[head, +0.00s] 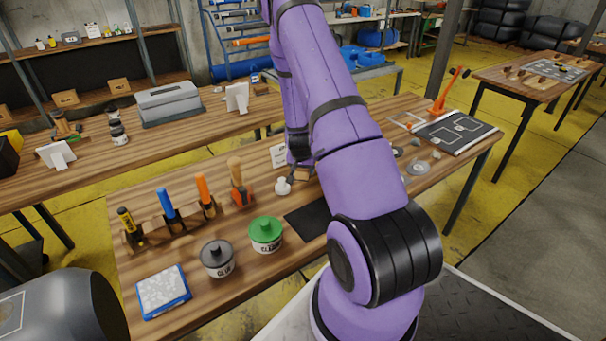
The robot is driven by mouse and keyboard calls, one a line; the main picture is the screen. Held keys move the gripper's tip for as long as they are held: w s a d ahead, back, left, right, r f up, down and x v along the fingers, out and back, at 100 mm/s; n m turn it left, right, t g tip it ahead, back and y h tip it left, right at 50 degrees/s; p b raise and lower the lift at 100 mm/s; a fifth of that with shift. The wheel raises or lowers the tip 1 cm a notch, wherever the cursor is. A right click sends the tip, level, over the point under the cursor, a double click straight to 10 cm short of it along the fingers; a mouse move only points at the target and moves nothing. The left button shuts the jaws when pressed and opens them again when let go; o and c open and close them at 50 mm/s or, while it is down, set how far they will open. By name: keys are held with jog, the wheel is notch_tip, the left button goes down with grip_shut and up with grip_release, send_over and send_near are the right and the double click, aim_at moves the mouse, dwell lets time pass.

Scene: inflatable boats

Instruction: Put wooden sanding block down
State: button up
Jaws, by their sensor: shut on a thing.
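My gripper (301,174) is low over the middle of the near workbench (190,275), mostly hidden behind my purple arm. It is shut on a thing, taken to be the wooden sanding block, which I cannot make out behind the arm. I cannot tell whether the held thing touches the bench. A dark mat (306,221) lies on the bench, nearer to me than the gripper and partly covered by the arm. A small white knobbed item (283,187) stands just left of the gripper.
A green-lidded tin (265,235), a grey glue tin (217,260) and a blue-edged tray (163,291) stand at front left. A rack of upright tools (168,212) is behind them. At right lie a sanding disc (418,168) and a dark marked board (455,132).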

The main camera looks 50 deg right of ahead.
jog(key=shift+w+d, duration=0.3)
jog(key=shift+d, duration=0.15)
jog(key=shift+f, duration=1.8)
jog(key=o, duration=0.9)
jog(key=shift+f, duration=0.1)
